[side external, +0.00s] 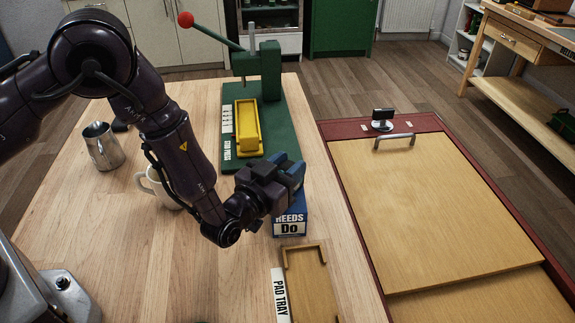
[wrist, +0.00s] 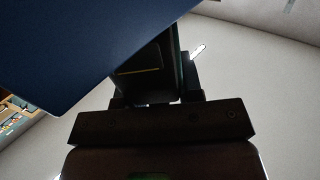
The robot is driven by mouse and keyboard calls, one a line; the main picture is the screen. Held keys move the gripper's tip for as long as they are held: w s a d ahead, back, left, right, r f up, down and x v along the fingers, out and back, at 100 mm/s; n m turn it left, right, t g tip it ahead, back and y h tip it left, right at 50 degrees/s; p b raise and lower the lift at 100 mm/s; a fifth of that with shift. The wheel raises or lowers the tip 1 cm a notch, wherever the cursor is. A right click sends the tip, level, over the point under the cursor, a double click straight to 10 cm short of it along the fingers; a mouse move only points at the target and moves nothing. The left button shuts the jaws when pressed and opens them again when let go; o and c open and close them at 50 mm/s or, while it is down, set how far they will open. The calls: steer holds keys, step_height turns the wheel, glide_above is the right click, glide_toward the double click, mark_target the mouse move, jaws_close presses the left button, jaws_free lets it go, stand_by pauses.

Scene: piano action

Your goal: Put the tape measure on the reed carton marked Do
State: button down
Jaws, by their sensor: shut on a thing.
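The blue reed carton (side external: 290,225), with a white label reading "REEDS Do", stands on the wooden table behind the pad tray. My gripper (side external: 292,176) is right above and behind the carton in the side view and hides its upper part. In the wrist view my gripper is shut on a dark block (wrist: 148,72) with a thin yellow line, which seems to be the tape measure. A large plain blue surface (wrist: 80,45), perhaps the carton, covers the upper left and partly hides it. I cannot tell whether the held thing touches the carton.
A pad tray (side external: 288,262) lies in front of the carton. A green press (side external: 262,75) with a yellow holder (side external: 247,128) stands behind. A white mug (side external: 160,190) and a steel jug (side external: 101,146) stand left. A wooden panel (side external: 420,205) with a handle is on the right.

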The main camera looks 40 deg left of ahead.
steer(key=c, duration=0.8)
jaws_free()
steer(key=shift+f, duration=0.1)
steer(key=shift+r, duration=0.2)
steer(key=s, duration=1.2)
steer(key=w+a+r+g+h, duration=0.1)
steer(key=a+r+g, duration=0.2)
steer(key=r, duration=0.5)
steer(key=w+a+r+g+h, duration=0.1)
steer(key=w+a+r+g, duration=0.15)
steer(key=r, duration=0.55)
steer(key=s+a+r+g, duration=0.2)
steer(key=s+a, duration=0.2)
steer(key=s, duration=0.2)
steer(key=s+a+r+g+y, duration=0.1)
steer(key=s+a+r+g, duration=0.1)
steer(key=s, duration=0.5)
steer(key=s+a+r+g+y, duration=0.1)
steer(key=s+a+r+g, duration=0.2)
steer(key=s+a, duration=0.2)
steer(key=shift+s+a+r, duration=0.1)
steer(key=shift+s+a, duration=0.1)
steer(key=shift+s, duration=0.4)
steer(key=shift+s+a+r, duration=0.1)
steer(key=shift+s+a, duration=0.1)
steer(key=shift+s, duration=0.4)
